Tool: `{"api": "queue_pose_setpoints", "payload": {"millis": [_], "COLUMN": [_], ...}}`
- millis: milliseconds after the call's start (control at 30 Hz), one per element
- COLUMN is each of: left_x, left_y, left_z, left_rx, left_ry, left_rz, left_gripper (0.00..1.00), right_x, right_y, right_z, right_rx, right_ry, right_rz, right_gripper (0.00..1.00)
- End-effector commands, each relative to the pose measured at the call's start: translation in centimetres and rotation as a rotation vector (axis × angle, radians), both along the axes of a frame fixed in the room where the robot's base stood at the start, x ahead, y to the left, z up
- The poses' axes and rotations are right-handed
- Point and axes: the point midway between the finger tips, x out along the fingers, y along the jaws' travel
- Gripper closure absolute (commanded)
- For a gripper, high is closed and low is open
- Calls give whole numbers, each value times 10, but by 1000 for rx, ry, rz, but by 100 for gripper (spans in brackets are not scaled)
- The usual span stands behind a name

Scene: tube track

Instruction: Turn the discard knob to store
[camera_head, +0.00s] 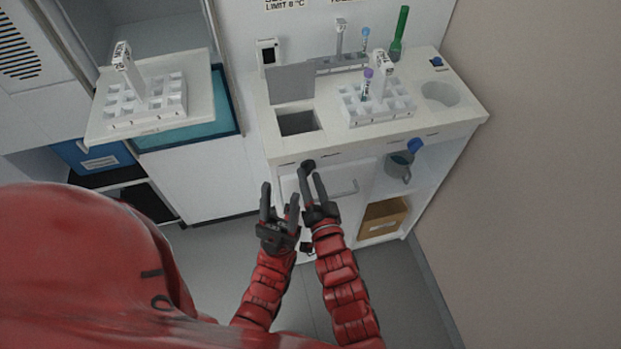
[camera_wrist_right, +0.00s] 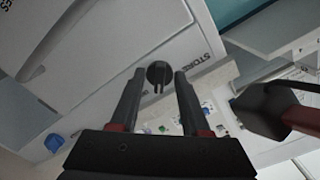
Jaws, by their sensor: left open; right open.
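The black round discard knob (camera_wrist_right: 159,73) is on a pale panel in the right wrist view. A short bar on it points down in that view. The word STORE (camera_wrist_right: 190,61) is printed to its right. The open fingers of my right gripper (camera_wrist_right: 160,82) appear on both sides of the knob; I cannot tell whether they touch it. In the head view my right gripper (camera_head: 311,178) is at the front of the white counter, largely covering the knob area. My left gripper (camera_head: 279,202) is open and empty, just left of the right one.
The white counter (camera_head: 447,123) has an open square bin hole (camera_head: 297,123) with a raised grey lid (camera_head: 292,83). A tube rack (camera_head: 378,104) stands right of it. A tray with another rack (camera_head: 145,103) juts out at left.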

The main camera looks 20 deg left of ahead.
Motion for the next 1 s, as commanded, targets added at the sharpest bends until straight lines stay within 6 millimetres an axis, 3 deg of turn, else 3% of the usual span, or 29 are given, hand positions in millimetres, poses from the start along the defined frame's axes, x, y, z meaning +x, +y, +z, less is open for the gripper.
{"api": "queue_pose_setpoints", "payload": {"millis": [167,400,1000], "left_x": [0,0,0], "left_y": [0,0,0], "left_z": [0,0,-3], "left_rx": [0,0,0], "left_ry": [0,0,0], "left_rz": [0,0,0], "left_gripper": [50,50,50], "right_x": [0,0,0], "right_y": [0,0,0], "right_z": [0,0,-1], "right_rx": [0,0,-60], "right_ry": [0,0,-40], "right_rz": [0,0,0], "right_gripper": [57,100,100]}}
